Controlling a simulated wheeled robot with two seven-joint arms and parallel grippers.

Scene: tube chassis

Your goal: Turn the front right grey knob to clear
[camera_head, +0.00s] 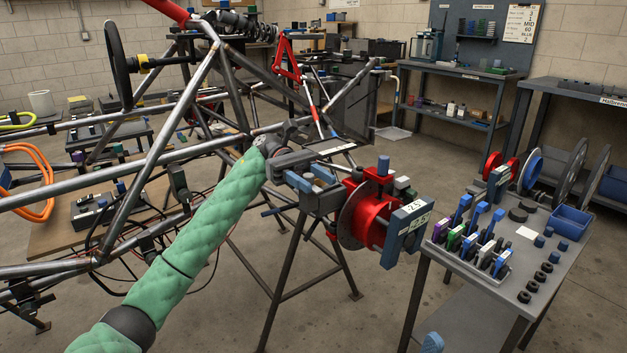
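My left arm, in a green quilted sleeve, comes in from the lower left. Its gripper (325,173) is at the chassis corner, among grey and blue parts just left of the wheel hub. Its fingers blend with these parts, so I cannot tell whether they are open or shut. The red hub (372,217) has a dark disc and a grey-blue block (406,230) with a white number label. A small light-grey piece (402,183) sits above the hub; I cannot tell whether it is the grey knob.
The tube chassis (150,160) fills the left on dark stands. A grey table (545,255) at right carries a rack of blue, green and purple-handled tools (470,245), discs and a blue bin (571,221). Workbenches line the back wall. Floor between stand and table is open.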

